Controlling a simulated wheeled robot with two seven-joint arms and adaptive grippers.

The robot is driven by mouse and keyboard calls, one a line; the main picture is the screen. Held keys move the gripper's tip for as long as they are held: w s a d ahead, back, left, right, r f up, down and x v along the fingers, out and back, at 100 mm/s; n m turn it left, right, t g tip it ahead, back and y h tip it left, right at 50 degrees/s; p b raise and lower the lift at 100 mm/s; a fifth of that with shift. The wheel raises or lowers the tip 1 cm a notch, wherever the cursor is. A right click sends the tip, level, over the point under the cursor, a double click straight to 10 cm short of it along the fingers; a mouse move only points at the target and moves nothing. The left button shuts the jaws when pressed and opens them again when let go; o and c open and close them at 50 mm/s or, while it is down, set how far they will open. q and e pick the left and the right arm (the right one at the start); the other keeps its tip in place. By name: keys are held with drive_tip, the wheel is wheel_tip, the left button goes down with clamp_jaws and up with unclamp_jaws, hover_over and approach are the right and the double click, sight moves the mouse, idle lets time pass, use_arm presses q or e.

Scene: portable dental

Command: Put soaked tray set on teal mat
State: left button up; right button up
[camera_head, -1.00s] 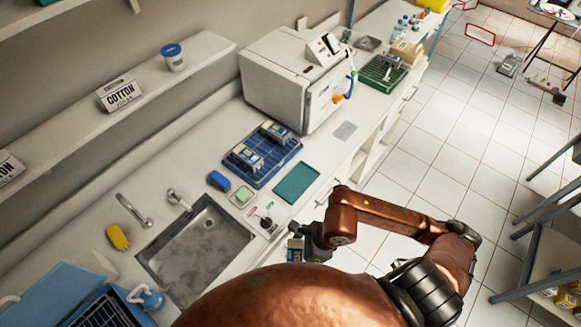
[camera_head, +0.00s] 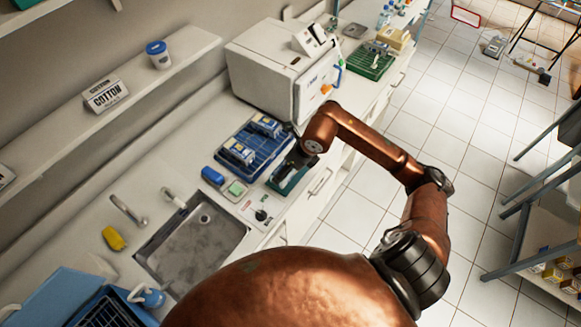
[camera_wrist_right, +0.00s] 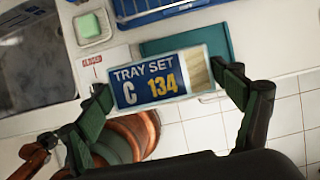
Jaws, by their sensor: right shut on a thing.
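The tray set (camera_wrist_right: 158,84), a blue and white pack labelled "TRAY SET C 134", is held between the fingers of my right gripper (camera_wrist_right: 168,92) in the right wrist view. The teal mat (camera_wrist_right: 190,40) shows behind and above the pack there, partly covered by it. In the head view my right gripper (camera_head: 298,156) is over the teal mat (camera_head: 280,186) and hides much of it. The pack is hidden behind the gripper and arm in that view. I cannot tell the gap between pack and mat. My left gripper is not in view.
A blue tray (camera_head: 227,166) with similar packs (camera_head: 238,151) sits just left of the mat. A white sterilizer box (camera_head: 270,80) stands behind. The counter's front edge is close to the mat.

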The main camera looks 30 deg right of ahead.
drive_tip(key=w+d+f, duration=0.1)
drive_tip(key=f, duration=0.1)
drive_tip(key=w+d+f, duration=0.1)
drive_tip(key=w+f, duration=0.1)
drive_tip(key=w+d+f, duration=0.1)
drive_tip(key=f, duration=0.1)
drive_tip(key=shift+w+d+f, duration=0.15)
drive_tip(key=shift+w+d, duration=0.1)
drive_tip(key=shift+f+p, duration=0.55)
drive_tip(key=shift+f, duration=1)
drive_tip(key=shift+f, duration=0.2)
drive_tip(key=o, duration=1.3)
drive_tip(key=shift+c, duration=0.2)
drive_tip(key=shift+r, duration=0.1)
drive_tip(key=shift+r, duration=0.2)
drive_tip(key=b+v, duration=0.1)
drive_tip(key=v, duration=1)
drive_tip(key=shift+s+d+r, duration=0.2)
drive_tip(key=shift+s+r, duration=0.05)
drive_tip(key=shift+r, duration=0.1)
